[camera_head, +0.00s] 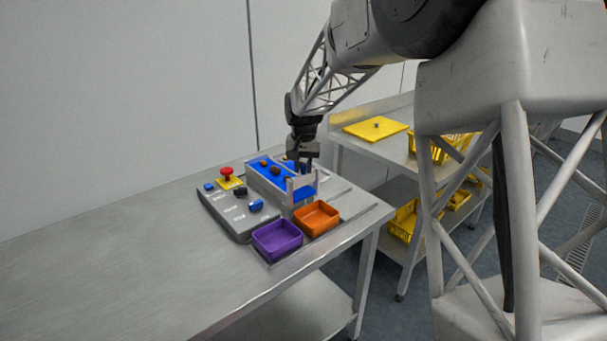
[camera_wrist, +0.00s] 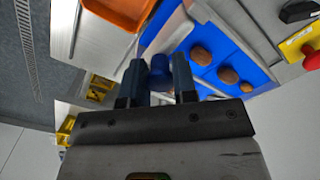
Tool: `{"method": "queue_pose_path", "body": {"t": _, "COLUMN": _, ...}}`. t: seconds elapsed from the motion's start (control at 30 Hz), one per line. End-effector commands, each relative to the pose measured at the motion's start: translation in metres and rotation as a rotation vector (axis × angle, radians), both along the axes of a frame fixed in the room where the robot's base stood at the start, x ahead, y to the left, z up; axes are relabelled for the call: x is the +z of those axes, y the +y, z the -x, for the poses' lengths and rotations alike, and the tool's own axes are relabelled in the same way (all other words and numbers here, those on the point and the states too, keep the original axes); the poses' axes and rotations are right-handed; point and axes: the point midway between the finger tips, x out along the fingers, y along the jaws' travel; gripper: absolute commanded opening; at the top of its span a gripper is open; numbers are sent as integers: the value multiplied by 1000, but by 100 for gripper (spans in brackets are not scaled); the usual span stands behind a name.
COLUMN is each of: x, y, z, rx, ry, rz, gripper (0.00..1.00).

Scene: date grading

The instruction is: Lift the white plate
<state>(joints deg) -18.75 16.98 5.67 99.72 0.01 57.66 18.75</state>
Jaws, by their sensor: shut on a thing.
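A pale, whitish upright plate (camera_head: 303,182) stands at the near end of the blue sorting channel (camera_head: 258,178) in the head view. My gripper (camera_head: 303,168) points down just behind and above this plate. In the wrist view my gripper (camera_wrist: 160,66) has its two dark fingers on either side of a small blue knob (camera_wrist: 160,62) and is shut on it. Whether the knob is joined to the plate cannot be told. A whitish strip (camera_wrist: 172,36) lies beyond the fingertips there; it may be the plate's edge.
Brown dates (camera_wrist: 228,75) lie on the blue channel. A purple tray (camera_head: 277,240) and an orange tray (camera_head: 316,218) stand in front. A red button (camera_head: 227,171) and blue knobs are on the grey panel at left. The steel table's left side is clear.

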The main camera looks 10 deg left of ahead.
Motion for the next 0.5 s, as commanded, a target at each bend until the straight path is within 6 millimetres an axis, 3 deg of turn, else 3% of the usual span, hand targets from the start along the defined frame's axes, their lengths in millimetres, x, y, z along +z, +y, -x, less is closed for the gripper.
{"method": "queue_pose_path", "body": {"t": 0.1, "x": 16, "y": 0, "z": 0, "rx": 0, "ry": -2, "rz": -1, "gripper": 0}}
{"method": "queue_pose_path", "body": {"t": 0.4, "x": 22, "y": 0, "z": 0, "rx": 0, "ry": -4, "rz": -1, "gripper": 0}}
{"method": "queue_pose_path", "body": {"t": 0.43, "x": 22, "y": 0, "z": 0, "rx": 0, "ry": -4, "rz": -1, "gripper": 28}}
{"method": "queue_pose_path", "body": {"t": 0.5, "x": 22, "y": 0, "z": 0, "rx": 0, "ry": -4, "rz": -1, "gripper": 38}}
